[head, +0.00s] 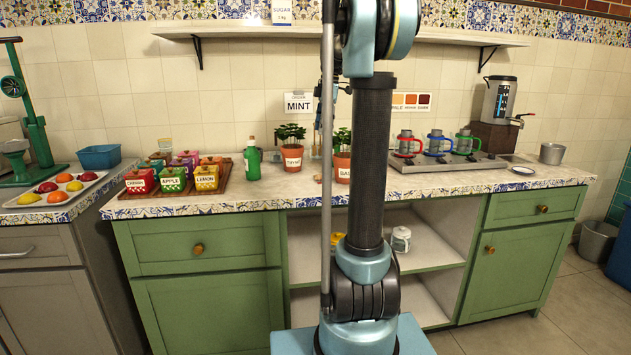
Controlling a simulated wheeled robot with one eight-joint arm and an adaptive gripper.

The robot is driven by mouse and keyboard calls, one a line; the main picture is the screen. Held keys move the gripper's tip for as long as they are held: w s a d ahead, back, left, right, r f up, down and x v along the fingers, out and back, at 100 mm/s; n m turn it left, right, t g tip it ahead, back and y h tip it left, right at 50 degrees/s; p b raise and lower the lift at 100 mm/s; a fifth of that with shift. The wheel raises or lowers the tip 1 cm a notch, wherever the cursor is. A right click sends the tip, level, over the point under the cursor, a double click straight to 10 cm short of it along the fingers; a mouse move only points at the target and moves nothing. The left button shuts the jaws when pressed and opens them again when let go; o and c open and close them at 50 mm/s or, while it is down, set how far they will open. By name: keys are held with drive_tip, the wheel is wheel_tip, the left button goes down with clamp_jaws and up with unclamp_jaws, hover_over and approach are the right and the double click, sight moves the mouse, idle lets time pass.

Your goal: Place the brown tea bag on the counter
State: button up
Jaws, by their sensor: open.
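The counter (262,190) is a pale worktop with a patterned tile edge, on green cabinets. I cannot pick out the brown tea bag for sure. A small brownish thing (318,179) lies on the counter between the two potted plants, partly behind my arm, too small to identify. My arm stands upright in the middle of the head view and covers part of the counter. Only small parts of its far end show beside the dark column, near the MINT sign. My gripper's fingers are hidden behind my arm, so what they hold is not visible.
Labelled tea boxes (206,178) stand on a wooden tray at left, beside a green bottle (252,160). Potted plants (291,150) stand mid-counter. Coloured-handled glasses (436,142) and a samovar (497,100) stand at right. A shelf (240,30) runs above. The front counter strip is mostly clear.

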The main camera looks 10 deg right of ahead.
hover_over(318, 175)
drive_tip(key=f, duration=1.1)
drive_tip(key=shift+w+d+f, duration=0.25)
drive_tip(key=shift+d, duration=0.1)
drive_tip(key=shift+s+a+f, duration=0.1)
drive_tip(key=shift+a+f, duration=0.05)
drive_tip(key=shift+f, duration=2.75)
drive_tip(key=c, duration=0.9)
wheel_tip(318, 175, up, 10)
drive_tip(key=shift+r, duration=0.1)
